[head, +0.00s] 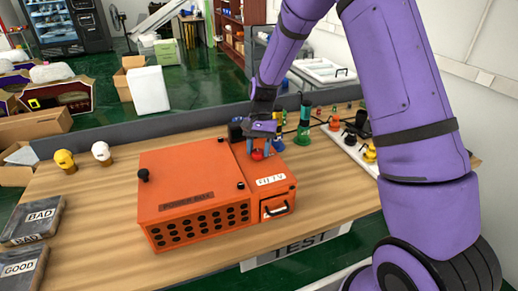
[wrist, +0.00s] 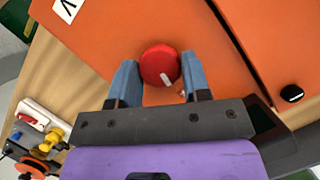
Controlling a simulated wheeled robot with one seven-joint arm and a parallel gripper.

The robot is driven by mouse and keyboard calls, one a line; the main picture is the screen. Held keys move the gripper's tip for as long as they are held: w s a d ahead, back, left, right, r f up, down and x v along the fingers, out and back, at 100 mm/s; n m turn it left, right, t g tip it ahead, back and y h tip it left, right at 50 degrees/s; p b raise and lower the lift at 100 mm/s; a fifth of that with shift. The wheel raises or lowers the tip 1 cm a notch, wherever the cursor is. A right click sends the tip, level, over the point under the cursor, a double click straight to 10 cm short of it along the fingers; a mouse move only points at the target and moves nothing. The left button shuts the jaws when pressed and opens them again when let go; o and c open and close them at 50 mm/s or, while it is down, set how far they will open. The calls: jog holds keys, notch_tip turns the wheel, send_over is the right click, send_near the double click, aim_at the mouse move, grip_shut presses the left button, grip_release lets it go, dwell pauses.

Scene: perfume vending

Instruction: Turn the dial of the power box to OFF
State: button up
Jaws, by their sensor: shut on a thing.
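The orange power box (head: 185,185) sits on the wooden table, with its lettered label on the front. Its red dial (head: 257,155) is on the top right section, towards the back. In the wrist view the round red dial (wrist: 160,66) lies between the blue fingertips of my gripper (wrist: 160,80). My gripper (head: 262,145) reaches down from above onto the dial and is shut on it. The dial's markings and its pointing direction are not readable. A white label (head: 271,180) stands in front of the dial, and part of it shows at the wrist view's top left.
Black knobs (head: 143,175) stick up from the box lid. Yellow and white small caps (head: 65,160) stand at the table's back left. Coloured bottles (head: 304,122) and a white strip with parts (head: 350,148) are to the right. BAD and GOOD trays (head: 33,219) lie at left.

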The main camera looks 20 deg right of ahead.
jog(key=shift+w+a+n+h, duration=0.1)
jog(key=shift+n+h, duration=0.3)
jog(key=shift+n, duration=0.6)
jog(key=o, duration=0.9)
jog(key=v, duration=1)
jog(key=shift+w+r, duration=0.3)
